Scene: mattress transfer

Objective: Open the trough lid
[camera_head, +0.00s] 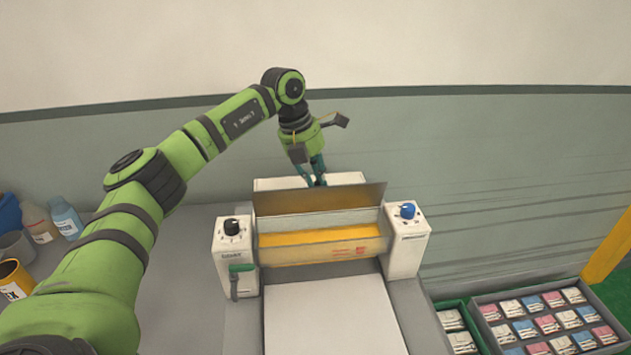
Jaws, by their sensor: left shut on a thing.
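The trough (320,243) is the yellow-orange part between two white side housings of the machine. Its lid (350,197), a brownish flat panel, stands raised and nearly upright along the back of the trough. My left gripper (317,181) reaches down from above behind the lid, with its fingertips at the lid's top edge. Its fingers are close together; the lid hides their very tips, so the exact grip is hard to see. My right gripper does not show.
A black knob (232,227) and a green lever (241,268) are on the left housing, and a blue knob (407,210) is on the right one. Trays of small packets (545,318) stand at right. Bottles (65,217) and cups stand at left.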

